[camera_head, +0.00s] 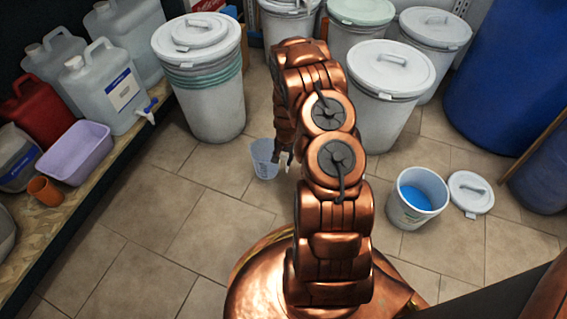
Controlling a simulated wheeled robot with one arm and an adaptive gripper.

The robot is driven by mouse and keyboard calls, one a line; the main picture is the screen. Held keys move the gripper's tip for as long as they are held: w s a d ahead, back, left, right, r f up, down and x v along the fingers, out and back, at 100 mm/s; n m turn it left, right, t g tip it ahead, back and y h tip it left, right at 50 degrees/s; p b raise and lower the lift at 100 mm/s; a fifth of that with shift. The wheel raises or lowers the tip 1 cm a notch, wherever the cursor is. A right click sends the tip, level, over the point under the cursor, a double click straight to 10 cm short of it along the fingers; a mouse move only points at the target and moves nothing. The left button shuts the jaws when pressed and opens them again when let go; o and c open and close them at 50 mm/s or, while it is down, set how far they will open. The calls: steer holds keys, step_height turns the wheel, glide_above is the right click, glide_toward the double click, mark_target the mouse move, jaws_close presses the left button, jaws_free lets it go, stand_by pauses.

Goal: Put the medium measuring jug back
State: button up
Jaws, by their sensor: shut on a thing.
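A clear, bluish measuring jug (263,161) with faint markings hangs upright at my gripper, left of my copper arm. My gripper (285,162) is shut on the jug at its right side, where the handle would be. The arm's wrist hides part of the grip. The jug appears to be above the tiled floor; I cannot tell how high.
A wooden shelf (115,160) at left holds a lavender tub (75,152), an orange cup (45,188) and several canisters. Lidded white drums stand behind. An open bucket with blue contents (416,197) and a loose lid (470,193) are at right. The left-middle floor is clear.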

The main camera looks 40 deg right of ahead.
step_height(320, 180, down, 3)
steer(key=shift+a+b, duration=0.1)
steer(key=shift+b, duration=0.4)
steer(key=o, duration=1.1)
steer(key=shift+f, duration=0.1)
steer(key=shift+o, duration=0.2)
